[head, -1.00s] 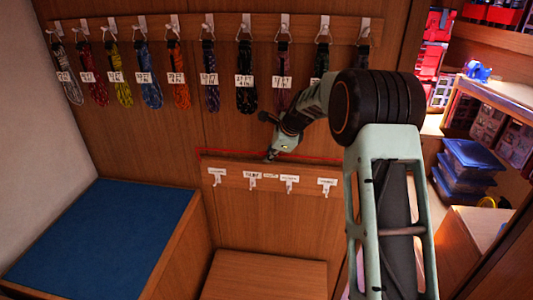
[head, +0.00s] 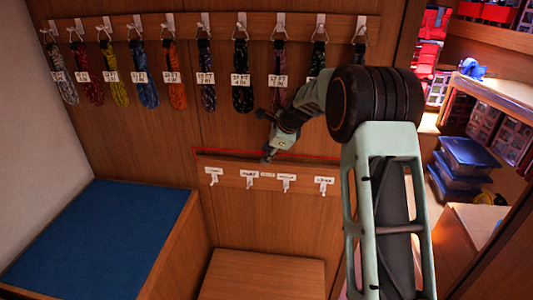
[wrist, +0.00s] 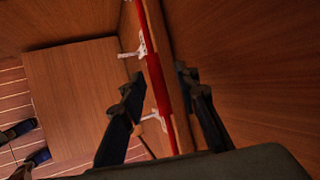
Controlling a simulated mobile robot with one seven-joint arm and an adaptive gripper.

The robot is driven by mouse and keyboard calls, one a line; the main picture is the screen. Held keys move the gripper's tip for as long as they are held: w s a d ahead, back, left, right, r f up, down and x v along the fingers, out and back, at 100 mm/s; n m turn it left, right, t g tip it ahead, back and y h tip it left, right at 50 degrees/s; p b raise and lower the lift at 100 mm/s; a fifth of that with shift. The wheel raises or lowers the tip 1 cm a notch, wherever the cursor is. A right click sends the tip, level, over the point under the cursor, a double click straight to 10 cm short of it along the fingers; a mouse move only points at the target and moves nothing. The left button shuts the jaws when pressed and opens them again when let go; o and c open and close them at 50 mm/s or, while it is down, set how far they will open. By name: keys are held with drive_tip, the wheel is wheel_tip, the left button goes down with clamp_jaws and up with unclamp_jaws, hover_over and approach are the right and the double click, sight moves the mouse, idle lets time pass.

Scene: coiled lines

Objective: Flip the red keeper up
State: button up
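The red keeper (head: 225,150) is a thin red bar running along the top of the lower wooden hook rail (head: 232,178) on the back wall. In the wrist view the keeper (wrist: 154,75) is a red strip crossing between my fingers. My gripper (head: 267,156) is at the keeper's middle stretch, pointing down at the rail. In the wrist view my gripper (wrist: 160,83) is open, with one dark finger on each side of the keeper and rail edge. I cannot tell whether either finger touches it.
Several coiled lines (head: 147,80) with tags hang from the upper rail (head: 262,25). White hooks (head: 250,182) stick out below the keeper. A blue-topped bench (head: 100,240) is at left, a wooden box (head: 262,275) below. Shelves with blue bins (head: 467,152) are at right.

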drive_tip(key=v, duration=1.1)
drive_tip(key=shift+r, duration=0.25)
drive_tip(key=shift+s, duration=0.1)
